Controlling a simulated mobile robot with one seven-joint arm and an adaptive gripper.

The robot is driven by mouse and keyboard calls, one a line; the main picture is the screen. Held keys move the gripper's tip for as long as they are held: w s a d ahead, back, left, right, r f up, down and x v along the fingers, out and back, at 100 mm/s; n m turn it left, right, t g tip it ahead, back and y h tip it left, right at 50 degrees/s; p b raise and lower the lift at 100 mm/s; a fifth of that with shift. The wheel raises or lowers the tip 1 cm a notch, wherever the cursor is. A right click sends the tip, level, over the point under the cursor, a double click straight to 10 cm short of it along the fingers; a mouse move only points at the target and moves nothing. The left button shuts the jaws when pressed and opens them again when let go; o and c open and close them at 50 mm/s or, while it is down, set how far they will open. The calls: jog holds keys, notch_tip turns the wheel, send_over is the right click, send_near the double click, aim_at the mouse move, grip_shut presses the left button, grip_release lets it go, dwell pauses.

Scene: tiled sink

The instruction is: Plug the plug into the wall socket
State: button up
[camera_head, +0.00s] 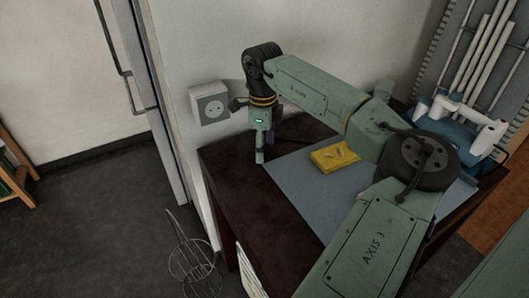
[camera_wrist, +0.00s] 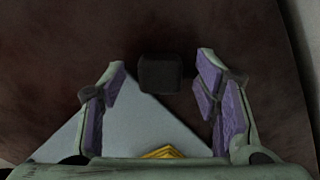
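In the wrist view my gripper (camera_wrist: 160,82) is open, with purple pads on both fingers. A small dark block (camera_wrist: 160,73), which looks like the plug, lies between and slightly beyond the fingertips, with a gap on each side. I cannot make out the plug or its pins in the head view.
The dark brown table (camera_head: 231,168) carries a grey-blue mat (camera_head: 293,185) with a yellow cloth-like item (camera_head: 334,156) on it. A blue and white object (camera_head: 455,115) stands at the right. A wire stand (camera_head: 192,262) is on the floor at the table's left.

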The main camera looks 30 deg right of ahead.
jog(key=c, duration=1.1)
jog(key=shift+c, duration=0.2)
jog(key=shift+r, duration=0.5)
notch_tip(320, 180, up, 2)
jog(key=shift+r+b, duration=0.1)
jog(key=shift+b, duration=0.35)
jog(key=s+a+b, duration=0.1)
jog(key=s, duration=0.4)
jog(key=s+a+r+b, duration=0.1)
jog(key=s, duration=0.4)
jog(key=s+a+b, duration=0.1)
jog(key=s, duration=0.4)
jog(key=shift+s+a+r, duration=0.15)
jog(key=shift+s+r, duration=0.15)
jog(key=shift+r, duration=0.1)
jog(key=shift+r, duration=0.1)
